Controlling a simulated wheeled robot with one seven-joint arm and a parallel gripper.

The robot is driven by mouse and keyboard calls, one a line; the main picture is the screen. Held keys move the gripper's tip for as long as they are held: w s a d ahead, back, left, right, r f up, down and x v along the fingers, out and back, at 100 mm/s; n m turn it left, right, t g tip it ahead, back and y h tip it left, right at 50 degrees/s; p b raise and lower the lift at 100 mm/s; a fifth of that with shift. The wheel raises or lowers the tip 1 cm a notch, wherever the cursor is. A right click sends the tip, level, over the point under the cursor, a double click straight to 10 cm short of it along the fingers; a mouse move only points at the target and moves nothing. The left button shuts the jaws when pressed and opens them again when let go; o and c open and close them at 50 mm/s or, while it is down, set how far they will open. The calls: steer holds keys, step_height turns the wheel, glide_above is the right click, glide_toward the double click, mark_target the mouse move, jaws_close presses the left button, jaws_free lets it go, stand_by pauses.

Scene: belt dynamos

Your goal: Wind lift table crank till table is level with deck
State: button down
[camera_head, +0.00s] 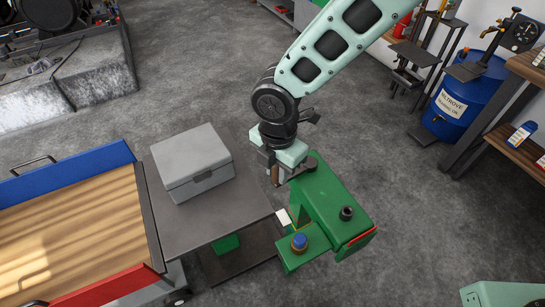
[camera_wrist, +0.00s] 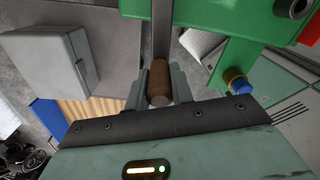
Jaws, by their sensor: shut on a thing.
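The lift table (camera_head: 168,232) has a flat dark-grey top beside the wooden deck (camera_head: 70,230). Their edges lie close together; from this steep angle I cannot tell whether the heights match. A green housing (camera_head: 325,205) stands at the table's right. My gripper (camera_head: 276,177) is at the housing's upper left. In the wrist view my gripper (camera_wrist: 160,88) is shut on the brown crank handle (camera_wrist: 158,78), with the grey crank arm (camera_wrist: 162,35) running up from it. The crank's hub is hidden in both views.
A closed grey case (camera_head: 195,165) sits on the table top. The deck has a blue side rail (camera_head: 75,172) and a red one (camera_head: 105,287). A blue-topped knob (camera_head: 299,241) sits on the housing's low arm. A blue drum (camera_head: 465,100) and bench stand at right.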

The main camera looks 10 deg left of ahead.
steer(key=shift+s+d+n+p, duration=0.5)
steer(key=shift+d+n, duration=0.4)
steer(key=shift+n, duration=0.35)
steer(key=shift+s+d+n+p, duration=0.55)
steer(key=shift+d+n, duration=0.3)
steer(key=shift+n, duration=0.35)
steer(key=shift+s+d+n+p, duration=0.5)
steer(key=shift+d+n, duration=0.4)
steer(key=shift+n, duration=0.35)
steer(key=c, duration=1.2)
jaws_free()
step_height(320, 180, up, 17)
steer(key=shift+r, duration=0.2)
steer(key=shift+d, duration=0.1)
